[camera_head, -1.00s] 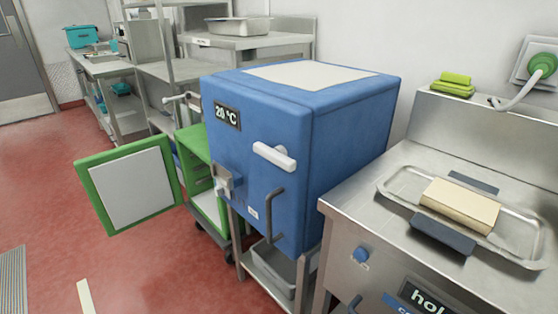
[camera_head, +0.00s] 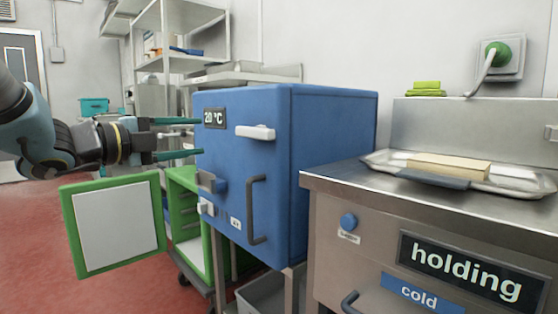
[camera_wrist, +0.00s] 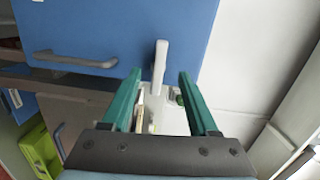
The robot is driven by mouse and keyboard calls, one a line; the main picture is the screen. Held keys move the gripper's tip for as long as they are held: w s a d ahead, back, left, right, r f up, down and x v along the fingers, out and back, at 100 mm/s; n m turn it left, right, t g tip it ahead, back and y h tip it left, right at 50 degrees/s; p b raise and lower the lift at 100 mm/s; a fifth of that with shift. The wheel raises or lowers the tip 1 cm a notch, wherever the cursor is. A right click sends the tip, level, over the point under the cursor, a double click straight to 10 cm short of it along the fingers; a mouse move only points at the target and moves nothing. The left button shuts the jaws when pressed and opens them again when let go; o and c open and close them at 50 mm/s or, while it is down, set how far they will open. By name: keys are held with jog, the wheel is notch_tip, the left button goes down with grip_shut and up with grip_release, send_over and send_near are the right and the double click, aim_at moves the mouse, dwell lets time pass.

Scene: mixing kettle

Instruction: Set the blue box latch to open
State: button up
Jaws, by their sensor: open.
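The blue box (camera_head: 335,150) stands closed on a metal stand, with a 20 °C display on its front. Its white latch (camera_head: 255,132) is a bar lying roughly horizontal on the upper front. The latch also shows in the wrist view (camera_wrist: 160,62), ahead of and between my fingertips. A dark vertical handle (camera_head: 255,210) sits below the latch; in the wrist view the handle (camera_wrist: 75,60) is at left. My gripper (camera_head: 198,137) comes from the left, its teal fingers open and empty. In the wrist view my gripper (camera_wrist: 156,82) shows no contact with the latch.
An open green door (camera_head: 115,222) hangs below my arm at left, on a green cabinet (camera_head: 185,215). A steel holding counter (camera_head: 350,180) with a tray (camera_head: 520,180) stands at right. Metal shelving (camera_head: 180,65) is behind. A grey metal bracket (camera_head: 207,183) juts from the box front.

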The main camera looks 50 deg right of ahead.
aim_at(250, 132)
jog(key=shift+m+g, duration=0.9)
jog(key=s+d, duration=0.1)
jog(key=d, duration=0.2)
jog(key=s+d+p, duration=0.1)
jog(key=d, duration=0.3)
jog(key=s+d, duration=0.1)
jog(key=d, duration=0.3)
jog(key=shift+s+d, duration=0.15)
jog(key=shift+s, duration=0.2)
jog(key=shift+f, duration=0.1)
jog(key=shift+d, duration=0.2)
grip_shut()
